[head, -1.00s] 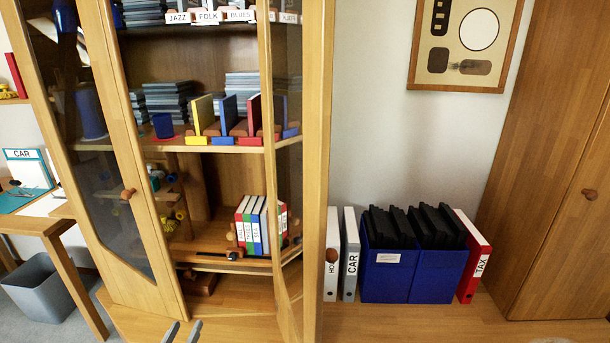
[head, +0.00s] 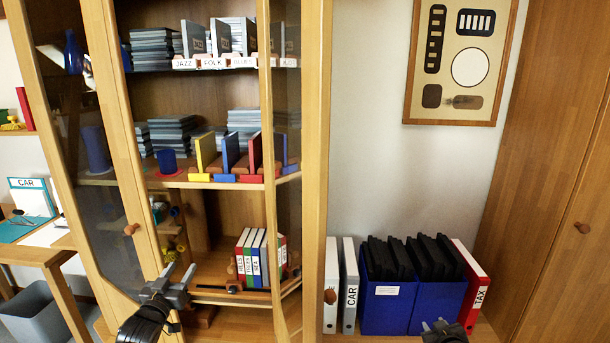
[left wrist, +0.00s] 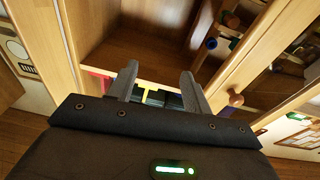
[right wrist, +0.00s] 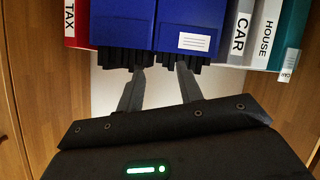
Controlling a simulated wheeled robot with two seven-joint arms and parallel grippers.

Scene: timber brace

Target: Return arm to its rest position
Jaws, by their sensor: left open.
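My left gripper (head: 178,272) is in front of the cabinet, by the lower edge of its open left glass door. My right gripper (head: 441,324) is at the bottom edge of the head view, in front of the blue magazine files (head: 387,305). In the right wrist view its two fingers (right wrist: 160,72) are apart and empty, pointing toward the files' black contents. Both forearms are mostly out of view.
Coloured bookends (head: 230,160) and CD stacks (head: 172,135) fill the shelves. Small binders (head: 252,258) stand in the lower compartment. The glass door (head: 105,170) is on the left, and a wooden post (head: 316,170) divides the scene. A red TAX binder (head: 473,285) stands at the right.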

